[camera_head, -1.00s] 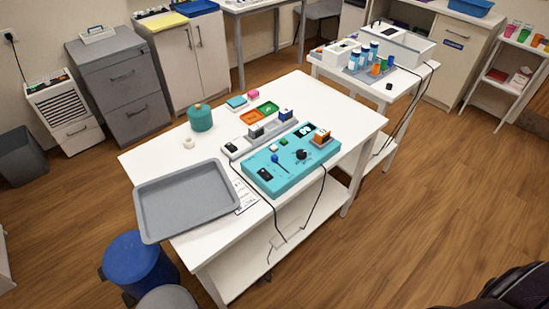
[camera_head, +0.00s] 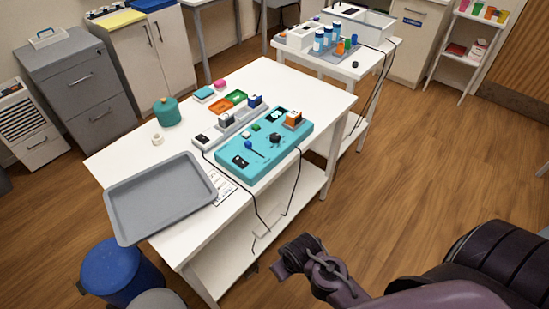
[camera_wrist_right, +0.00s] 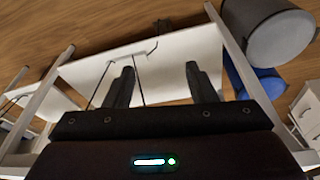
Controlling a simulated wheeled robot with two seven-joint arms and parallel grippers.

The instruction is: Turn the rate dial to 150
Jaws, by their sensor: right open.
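The teal device (camera_head: 240,165) lies on the white table (camera_head: 262,84) near its right edge. Its black rate dial (camera_head: 275,139) sits on the top face, beside a small green button and a blue-tipped lever; the dial's setting is too small to read. My right gripper (camera_head: 287,257) is low at the bottom centre of the head view, out in front of the table and well apart from the device. In the right wrist view its two dark fingers (camera_wrist_right: 158,88) are spread with nothing between them. My left gripper is not in view.
A grey tray (camera_head: 110,198) lies on the table's near left. A teal canister (camera_head: 167,112) and small coloured trays (camera_head: 236,97) stand behind the device. Black cables hang over the table's front edge. A blue bin (camera_head: 112,272) stands on the floor at left.

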